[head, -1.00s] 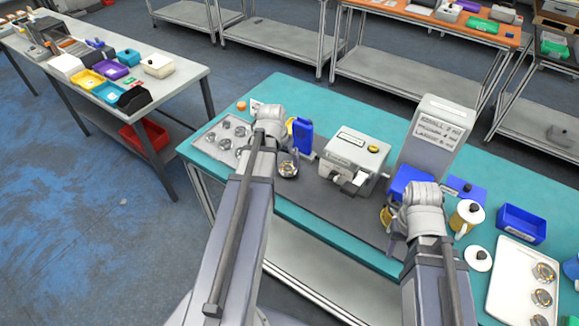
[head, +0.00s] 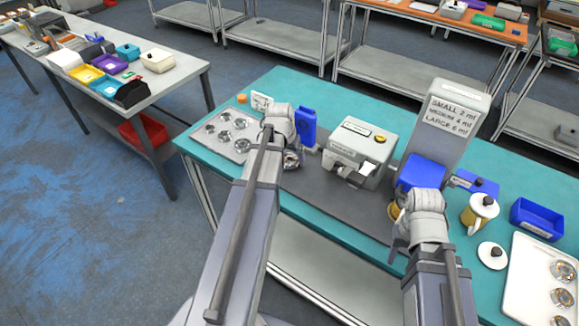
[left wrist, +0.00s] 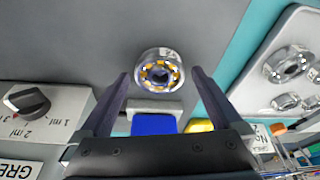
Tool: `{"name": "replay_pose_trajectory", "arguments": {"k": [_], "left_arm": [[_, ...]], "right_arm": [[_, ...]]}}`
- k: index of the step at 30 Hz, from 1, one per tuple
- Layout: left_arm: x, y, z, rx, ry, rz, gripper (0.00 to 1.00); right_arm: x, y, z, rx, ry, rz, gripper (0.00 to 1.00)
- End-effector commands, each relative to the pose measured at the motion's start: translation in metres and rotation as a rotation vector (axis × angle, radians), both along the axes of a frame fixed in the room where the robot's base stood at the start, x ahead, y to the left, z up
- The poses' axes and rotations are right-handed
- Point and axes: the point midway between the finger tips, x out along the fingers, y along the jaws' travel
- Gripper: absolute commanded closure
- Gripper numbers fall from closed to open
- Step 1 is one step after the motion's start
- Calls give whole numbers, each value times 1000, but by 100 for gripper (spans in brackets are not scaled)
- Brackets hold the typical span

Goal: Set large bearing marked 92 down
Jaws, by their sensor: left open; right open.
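The large bearing (left wrist: 160,72), a silver ring with yellow-orange parts inside, is on the dark grey mat in the left wrist view. Its marking is too small to read. My left gripper (left wrist: 160,84) is open, with one finger on each side of the bearing and visible gaps between. In the head view the bearing (head: 291,160) shows partly below my left gripper (head: 284,143), whose wrist hides much of it. My right gripper (head: 399,232) is open at the mat's right part, beside the blue block below the sign; its fingers are mostly hidden.
A blue upright device (head: 306,125) stands close behind my left gripper. A grey machine (head: 359,150) is right of it. A tray with several bearings (head: 210,143) lies left; another tray (head: 522,278) lies right, near a jug (head: 480,213) and blue bin (head: 537,219). The mat's middle (head: 325,195) is clear.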

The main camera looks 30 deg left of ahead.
Motion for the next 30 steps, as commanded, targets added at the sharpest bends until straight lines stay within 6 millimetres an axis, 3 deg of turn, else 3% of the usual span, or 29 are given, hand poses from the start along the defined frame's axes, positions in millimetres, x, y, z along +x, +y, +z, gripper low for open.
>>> {"name": "replay_pose_trajectory", "arguments": {"k": [8, 30], "left_arm": [[1, 0, -2, 0, 0, 0, 2], [0, 0, -2, 0, 0, 1, 86]], "right_arm": [[0, 0, -2, 0, 0, 0, 50], [0, 0, -2, 0, 0, 0, 50]]}}
